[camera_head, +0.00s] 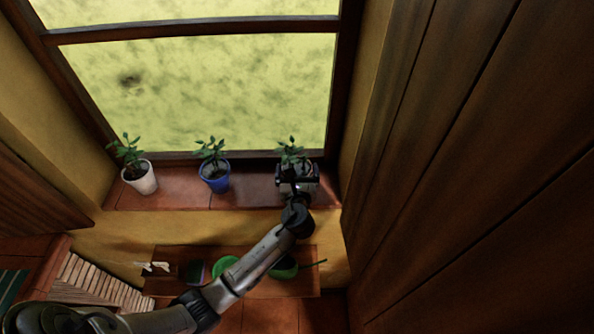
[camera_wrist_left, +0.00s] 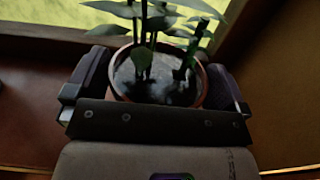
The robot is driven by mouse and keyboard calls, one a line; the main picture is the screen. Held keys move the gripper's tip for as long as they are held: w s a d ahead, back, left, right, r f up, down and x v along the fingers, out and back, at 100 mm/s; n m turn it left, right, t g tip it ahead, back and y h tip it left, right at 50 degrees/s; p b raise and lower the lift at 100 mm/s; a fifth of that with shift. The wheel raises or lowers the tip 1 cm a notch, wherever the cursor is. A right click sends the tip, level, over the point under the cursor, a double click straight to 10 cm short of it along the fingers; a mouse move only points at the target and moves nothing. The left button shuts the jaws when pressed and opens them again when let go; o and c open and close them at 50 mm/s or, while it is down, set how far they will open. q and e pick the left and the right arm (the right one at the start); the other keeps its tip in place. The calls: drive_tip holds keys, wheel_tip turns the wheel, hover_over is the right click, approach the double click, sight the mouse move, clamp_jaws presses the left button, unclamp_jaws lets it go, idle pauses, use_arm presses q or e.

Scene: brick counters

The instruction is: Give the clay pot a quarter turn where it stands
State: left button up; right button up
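The clay pot (camera_wrist_left: 202,92) is a reddish-brown pot with dark soil and a leafy green plant. It stands upright at the right end of the windowsill; in the head view its plant (camera_head: 291,153) shows above my gripper, which hides most of the pot. My left gripper (camera_head: 298,180) is at the pot from the room side. In the left wrist view, the fingers of my left gripper (camera_wrist_left: 158,85) lie on either side of the pot, close to its rim. Whether they press on it cannot be made out. My right gripper is not in view.
A blue pot (camera_head: 215,184) and a white pot (camera_head: 145,184) with plants stand further left on the tiled sill (camera_head: 185,197). The window frame is close behind the pots. A wooden wall rises at right.

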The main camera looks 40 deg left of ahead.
use_arm(q)
drive_tip(key=shift+f, duration=0.1)
drive_tip(key=shift+s+d, duration=0.15)
drive_tip(key=shift+s, duration=0.05)
drive_tip(key=v, duration=1.3)
drive_tip(key=shift+d, duration=0.2)
drive_tip(key=shift+s, duration=0.1)
